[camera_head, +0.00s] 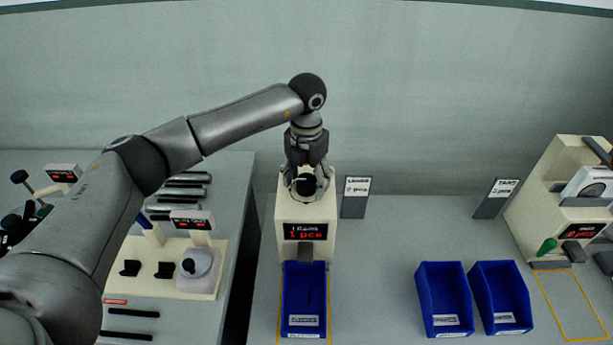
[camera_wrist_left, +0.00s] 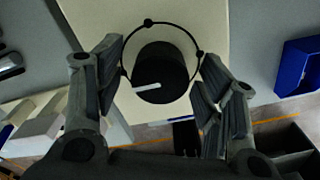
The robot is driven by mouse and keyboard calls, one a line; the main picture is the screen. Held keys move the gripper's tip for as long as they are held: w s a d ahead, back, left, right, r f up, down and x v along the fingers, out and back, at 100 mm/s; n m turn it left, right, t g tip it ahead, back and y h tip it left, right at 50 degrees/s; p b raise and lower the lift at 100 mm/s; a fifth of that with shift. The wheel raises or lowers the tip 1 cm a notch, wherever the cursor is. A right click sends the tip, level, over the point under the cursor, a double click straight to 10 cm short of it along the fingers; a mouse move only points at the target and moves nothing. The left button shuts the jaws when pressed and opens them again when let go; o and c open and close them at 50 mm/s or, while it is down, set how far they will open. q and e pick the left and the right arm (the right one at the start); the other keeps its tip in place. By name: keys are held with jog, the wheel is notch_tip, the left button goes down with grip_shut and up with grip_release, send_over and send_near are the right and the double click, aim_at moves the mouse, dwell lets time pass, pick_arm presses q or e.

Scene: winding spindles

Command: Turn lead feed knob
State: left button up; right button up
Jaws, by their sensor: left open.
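The lead feed knob (camera_wrist_left: 160,75) is black and round with a white pointer line, and a thin dark ring with small beads surrounds it on the cream top of the feeder. The cream lead feeder (camera_head: 287,230) stands at the middle of the bench, with a red display (camera_head: 305,231) reading 1 pcs. My left gripper (camera_head: 305,186) points down over the feeder top. In the left wrist view its two fingers (camera_wrist_left: 155,95) are apart, one on each side of the knob. My right gripper is not in view.
A blue bin (camera_head: 304,320) sits in front of the feeder. Two more blue bins (camera_head: 445,325) stand to the right. A grey sign (camera_head: 355,196) stands beside the feeder. Another cream machine (camera_head: 530,205) is at far right.

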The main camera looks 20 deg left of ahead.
pick_arm(q)
jog(key=shift+f, duration=0.1)
jog(key=c, duration=1.1)
jog(key=shift+o, duration=0.3)
jog(key=shift+f+m+b, duration=0.25)
jog(key=shift+m+b, duration=0.95)
jog(key=shift+b, duration=0.3)
jog(key=m+b, duration=0.3)
jog(key=shift+m, duration=0.3)
jog(key=m+b, duration=0.3)
jog(key=m, duration=0.2)
jog(key=shift+r, duration=0.15)
jog(key=m+b, duration=0.1)
jog(key=m, duration=0.2)
jog(key=shift+r+m, duration=0.1)
jog(key=shift+m, duration=0.3)
jog(key=shift+m+b, duration=0.4)
jog(key=shift+m, duration=1)
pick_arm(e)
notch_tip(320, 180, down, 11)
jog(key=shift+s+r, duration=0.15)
